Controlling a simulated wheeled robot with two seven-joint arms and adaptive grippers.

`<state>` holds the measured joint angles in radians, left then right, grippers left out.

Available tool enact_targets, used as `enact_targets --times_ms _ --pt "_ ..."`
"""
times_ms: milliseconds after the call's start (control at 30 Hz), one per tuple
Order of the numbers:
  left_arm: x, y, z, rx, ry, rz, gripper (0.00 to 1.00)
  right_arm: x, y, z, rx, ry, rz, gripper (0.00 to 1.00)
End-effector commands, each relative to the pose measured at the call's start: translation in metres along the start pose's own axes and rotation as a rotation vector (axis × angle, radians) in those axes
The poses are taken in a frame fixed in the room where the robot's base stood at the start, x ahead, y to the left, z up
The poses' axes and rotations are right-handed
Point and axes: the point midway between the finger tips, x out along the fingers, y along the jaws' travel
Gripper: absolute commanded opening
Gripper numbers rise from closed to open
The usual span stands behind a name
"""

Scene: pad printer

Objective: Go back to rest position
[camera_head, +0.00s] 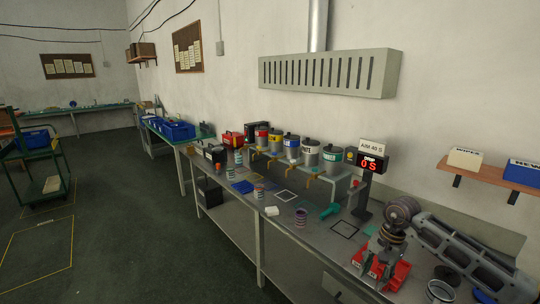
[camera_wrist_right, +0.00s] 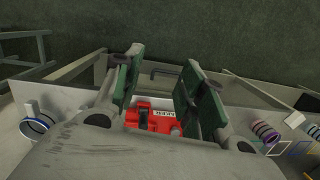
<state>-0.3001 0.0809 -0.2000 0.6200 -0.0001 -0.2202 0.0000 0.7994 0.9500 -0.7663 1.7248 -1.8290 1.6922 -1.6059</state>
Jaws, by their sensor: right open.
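My right gripper (camera_head: 385,248) hangs over the right end of the grey bench, with its arm (camera_head: 465,248) coming in from the right. In the right wrist view the gripper (camera_wrist_right: 160,78) shows two green-padded fingers standing well apart, with nothing between the tips. A red device (camera_head: 396,275) with a partly hidden white label sits on the bench under the gripper; it also shows in the wrist view (camera_wrist_right: 145,118), behind and between the fingers. My left gripper is not in view.
A post with a red "0 S" display (camera_head: 372,164) stands just beyond the gripper. Ink cans (camera_head: 310,152) line the back of the bench. A rimmed cup (camera_head: 441,291) stands near right. The floor (camera_head: 150,240) at left is largely open.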

Motion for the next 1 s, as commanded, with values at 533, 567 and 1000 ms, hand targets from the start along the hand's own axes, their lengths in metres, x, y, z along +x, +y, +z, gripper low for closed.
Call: enact_targets --times_ms 533,567,1000 --pt "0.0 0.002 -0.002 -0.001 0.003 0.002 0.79 0.079 -0.07 0.061 0.471 -0.533 -0.209 0.4" --pt "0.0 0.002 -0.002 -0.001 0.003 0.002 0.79 0.083 -0.075 0.065 0.519 -0.578 -0.222 0.4" --pt "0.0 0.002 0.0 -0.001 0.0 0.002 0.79 0.162 -0.125 0.06 1.375 -1.219 -0.286 0.4"
